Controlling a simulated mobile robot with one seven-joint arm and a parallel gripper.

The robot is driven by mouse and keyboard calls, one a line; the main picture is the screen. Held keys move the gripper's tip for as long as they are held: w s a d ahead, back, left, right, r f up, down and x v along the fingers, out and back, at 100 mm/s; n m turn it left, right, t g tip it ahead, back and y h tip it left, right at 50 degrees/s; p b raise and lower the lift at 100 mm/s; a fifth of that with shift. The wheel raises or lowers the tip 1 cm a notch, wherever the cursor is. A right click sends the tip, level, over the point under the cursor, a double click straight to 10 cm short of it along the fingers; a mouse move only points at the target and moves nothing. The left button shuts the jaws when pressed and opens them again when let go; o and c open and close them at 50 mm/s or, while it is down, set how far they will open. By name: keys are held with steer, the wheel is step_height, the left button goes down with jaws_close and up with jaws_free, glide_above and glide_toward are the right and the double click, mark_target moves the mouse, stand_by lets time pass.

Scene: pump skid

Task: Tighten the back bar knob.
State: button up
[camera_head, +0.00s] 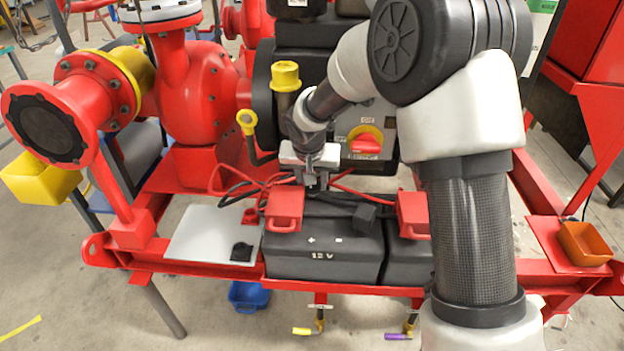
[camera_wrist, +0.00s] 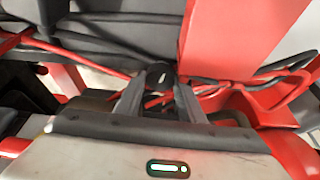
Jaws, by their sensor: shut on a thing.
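My gripper (camera_head: 316,186) points down behind the black battery marked 12 V, at the battery's back edge. In the wrist view, the two fingers of my gripper (camera_wrist: 159,88) stand on either side of a small dark knob (camera_wrist: 161,73), which I take for the back bar knob. The fingers are shut on it. Its lower part and the bar under it are mostly hidden by the fingers.
Red terminal covers (camera_head: 284,210) and red and black cables lie close around my gripper. A second battery (camera_head: 408,262) stands to the right, partly behind my arm. A grey plate (camera_head: 205,235) lies left. A yellow-handled dipstick (camera_head: 247,122) and a red switch (camera_head: 367,145) are behind.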

steer(key=shift+n, duration=0.4)
steer(key=o, duration=1)
steer(key=shift+o, duration=0.2)
steer(key=shift+r, duration=0.1)
steer(key=p+v, duration=0.3)
steer(key=v, duration=1.4)
steer(key=shift+d+r, duration=0.2)
steer(key=shift+d, duration=0.05)
